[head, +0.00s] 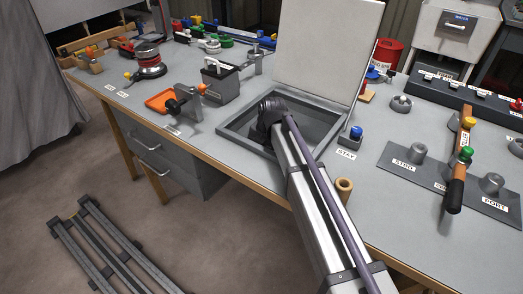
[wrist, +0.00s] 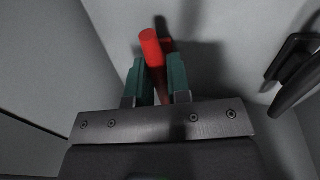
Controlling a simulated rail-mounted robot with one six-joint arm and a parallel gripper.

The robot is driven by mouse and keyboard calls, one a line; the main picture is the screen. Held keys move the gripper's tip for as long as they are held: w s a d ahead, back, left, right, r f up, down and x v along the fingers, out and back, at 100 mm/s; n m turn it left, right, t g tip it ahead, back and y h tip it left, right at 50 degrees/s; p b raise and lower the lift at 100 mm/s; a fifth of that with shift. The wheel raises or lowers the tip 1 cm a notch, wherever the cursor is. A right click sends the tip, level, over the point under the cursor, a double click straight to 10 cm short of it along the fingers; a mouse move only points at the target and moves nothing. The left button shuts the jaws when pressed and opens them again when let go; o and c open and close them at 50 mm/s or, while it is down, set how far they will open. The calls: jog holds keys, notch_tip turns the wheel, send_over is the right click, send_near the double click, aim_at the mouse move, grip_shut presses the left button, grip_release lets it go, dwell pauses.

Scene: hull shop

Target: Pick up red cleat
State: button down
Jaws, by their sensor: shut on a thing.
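In the wrist view the red cleat (wrist: 151,45) stands between the two green fingertips of my gripper (wrist: 160,82). The fingers are shut on it, and its red end sticks out beyond them. A pale grey surface lies behind it, with the gripper's shadow on it. In the head view my arm reaches down into an open grey hatch box (head: 232,129) in the bench. My gripper and the red cleat are hidden there by the arm and the box.
The box's raised lid (head: 328,50) stands behind my arm. A black handle-like part (wrist: 293,72) is at the right in the wrist view.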

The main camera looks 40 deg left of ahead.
notch_tip(320, 180, up, 18)
jog(key=p, duration=1.7)
